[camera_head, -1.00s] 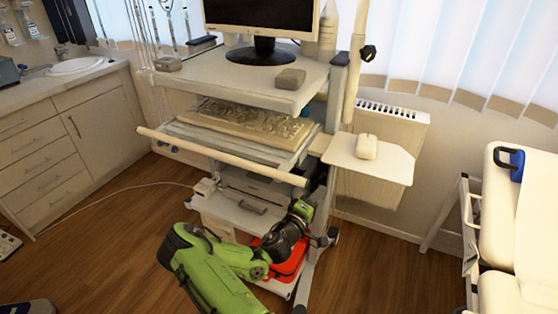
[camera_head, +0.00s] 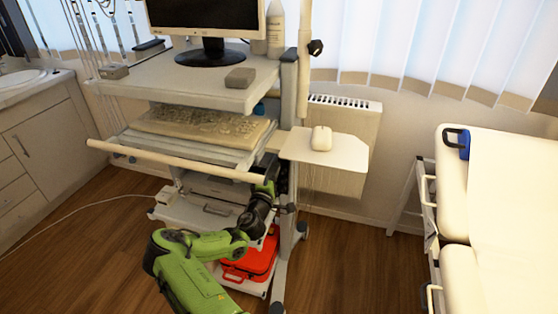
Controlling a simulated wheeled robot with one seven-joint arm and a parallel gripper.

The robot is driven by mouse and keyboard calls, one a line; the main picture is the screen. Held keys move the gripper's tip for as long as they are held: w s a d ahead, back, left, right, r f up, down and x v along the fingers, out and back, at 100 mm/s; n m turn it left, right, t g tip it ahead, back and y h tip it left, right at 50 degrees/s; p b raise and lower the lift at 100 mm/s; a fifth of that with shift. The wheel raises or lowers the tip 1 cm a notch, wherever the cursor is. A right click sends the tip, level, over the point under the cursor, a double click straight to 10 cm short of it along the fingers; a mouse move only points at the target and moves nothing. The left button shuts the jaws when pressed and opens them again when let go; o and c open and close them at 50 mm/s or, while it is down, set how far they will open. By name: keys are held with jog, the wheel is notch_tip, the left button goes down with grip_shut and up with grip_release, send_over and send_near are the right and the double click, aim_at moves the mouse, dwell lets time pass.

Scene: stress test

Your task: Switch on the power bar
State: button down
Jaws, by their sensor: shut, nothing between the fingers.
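I cannot make out a power bar for certain. A small pale box (camera_head: 166,195) sits at the left end of the cart's lower shelf, and a white cable (camera_head: 95,205) runs from it across the floor to the left. No switch is readable on it. My green arm reaches up from the bottom to the right side of the cart. My gripper (camera_head: 272,167) is dark, small and partly lost against the cart's right post, below the work surface. It is shut and holds nothing. It is well to the right of the pale box.
The cart (camera_head: 215,90) carries a monitor (camera_head: 205,15), a keyboard shelf and a front rail (camera_head: 180,162). A side tray (camera_head: 340,152) with a mouse (camera_head: 321,138) juts out right. A red case (camera_head: 250,262) lies on the bottom shelf. A bed (camera_head: 455,200) stands right. Open floor lies between.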

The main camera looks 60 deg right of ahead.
jog(key=x, duration=0.5)
jog(key=shift+w+d, duration=0.1)
jog(key=shift+d, duration=0.15)
jog(key=shift+r, duration=0.15)
